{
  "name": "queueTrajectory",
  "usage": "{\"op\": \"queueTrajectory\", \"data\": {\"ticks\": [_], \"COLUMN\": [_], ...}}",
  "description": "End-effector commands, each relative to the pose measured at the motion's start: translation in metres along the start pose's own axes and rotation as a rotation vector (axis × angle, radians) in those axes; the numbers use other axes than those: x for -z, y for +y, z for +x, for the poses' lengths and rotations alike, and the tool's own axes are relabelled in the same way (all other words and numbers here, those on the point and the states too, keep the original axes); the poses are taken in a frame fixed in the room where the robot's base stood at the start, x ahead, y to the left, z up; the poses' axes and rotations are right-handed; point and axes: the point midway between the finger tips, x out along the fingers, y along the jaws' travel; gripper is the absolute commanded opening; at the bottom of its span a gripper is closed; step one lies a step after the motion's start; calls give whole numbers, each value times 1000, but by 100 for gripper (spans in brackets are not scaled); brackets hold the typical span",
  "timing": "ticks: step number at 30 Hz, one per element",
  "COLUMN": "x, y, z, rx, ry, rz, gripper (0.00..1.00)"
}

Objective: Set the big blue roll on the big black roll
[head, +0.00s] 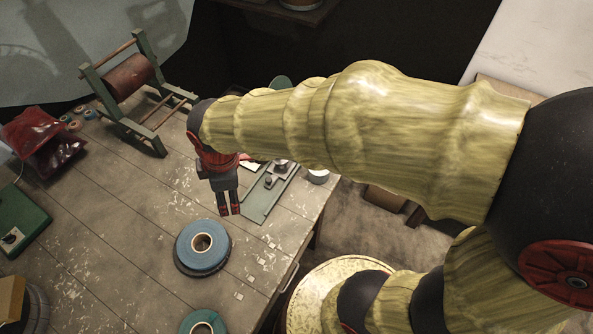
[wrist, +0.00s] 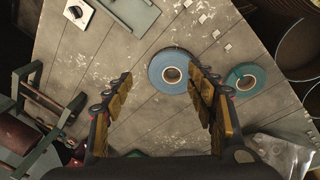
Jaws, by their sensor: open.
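My gripper (head: 229,211) is above the table, up from the blue roll in the head view, pointing down. In the wrist view its two fingers (wrist: 161,76) are wide apart and hold nothing.
A teal roll (head: 188,325) lies near the blue one, close to the table's right edge. A green metal fixture (head: 262,200) is near my gripper. A winding stand (head: 128,80), red bags (head: 50,140) and a green box (head: 22,220) stand left. The table's middle left is clear.

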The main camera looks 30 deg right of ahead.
Motion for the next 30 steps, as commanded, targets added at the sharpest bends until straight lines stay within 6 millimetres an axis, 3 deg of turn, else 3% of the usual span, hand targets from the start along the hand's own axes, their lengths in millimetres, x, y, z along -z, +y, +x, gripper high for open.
{"op": "queueTrajectory", "data": {"ticks": [1, 6, 12, 18, 30], "x": [-22, -83, -131, -146, -147], "y": [3, -7, -32, -44, -45], "z": [-26, -89, -128, -139, -131], "rx": [-43, -151, -235, -262, -261], "ry": [21, 93, 183, 223, 224], "rz": [154, 670, 1115, 1283, 1290], "gripper": [57, 57, 57, 57, 57]}}
